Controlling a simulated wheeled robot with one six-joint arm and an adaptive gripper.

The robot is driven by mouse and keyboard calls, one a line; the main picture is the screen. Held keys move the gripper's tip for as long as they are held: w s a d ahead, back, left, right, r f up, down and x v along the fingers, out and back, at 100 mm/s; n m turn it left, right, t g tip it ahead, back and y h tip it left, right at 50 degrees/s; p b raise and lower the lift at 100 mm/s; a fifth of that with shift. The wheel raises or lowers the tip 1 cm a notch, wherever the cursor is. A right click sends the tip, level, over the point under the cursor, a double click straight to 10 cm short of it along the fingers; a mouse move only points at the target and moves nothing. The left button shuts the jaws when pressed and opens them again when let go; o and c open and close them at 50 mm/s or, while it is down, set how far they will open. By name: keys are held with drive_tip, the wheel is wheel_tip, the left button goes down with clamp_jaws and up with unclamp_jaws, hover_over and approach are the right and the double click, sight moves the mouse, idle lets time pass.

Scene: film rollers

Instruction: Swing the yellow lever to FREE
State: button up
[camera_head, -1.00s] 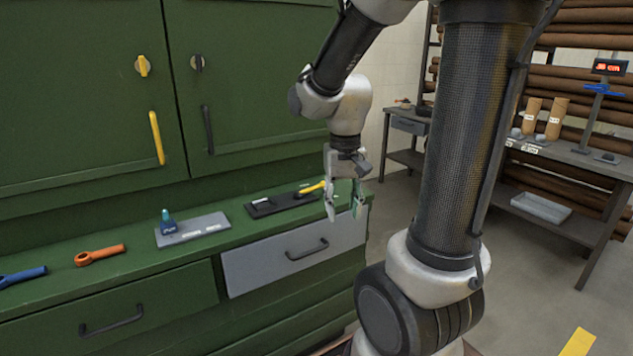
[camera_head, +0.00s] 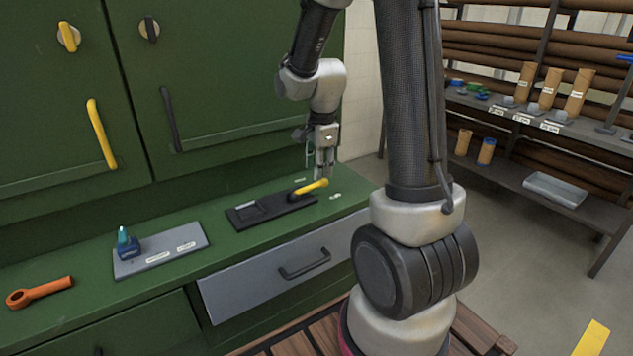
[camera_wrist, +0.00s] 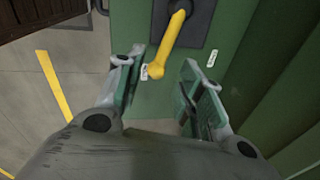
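The yellow lever (camera_head: 311,187) is hinged on a dark plate (camera_head: 262,214) on the green counter. Its free end points right in the head view. In the wrist view the lever (camera_wrist: 172,42) runs from the dark plate (camera_wrist: 198,25) down toward the gap between my fingers. One white label (camera_wrist: 145,72) lies close beside the lever's end and another (camera_wrist: 213,58) lies farther right; their text is too small to read. My gripper (camera_head: 322,175) is just above the lever's free end. In the wrist view my gripper (camera_wrist: 162,68) is open and empty, with its fingers apart.
A grey plate (camera_head: 160,251) with a blue-teal piece (camera_head: 127,244) lies left on the counter. An orange tool (camera_head: 40,291) is farther left. The green cabinet with a yellow handle (camera_head: 102,134) rises behind. A grey drawer (camera_head: 285,272) is below. A shelf rack stands right.

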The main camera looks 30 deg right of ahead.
sight(317, 183)
drive_tip(key=shift+m, duration=0.7)
drive_tip(key=f, duration=0.2)
drive_tip(key=w+f, duration=0.1)
drive_tip(key=f, duration=0.4)
drive_tip(key=shift+w+d+f, duration=0.15)
drive_tip(key=shift+w+f, duration=0.15)
drive_tip(key=shift+f, duration=0.05)
clamp_jaws()
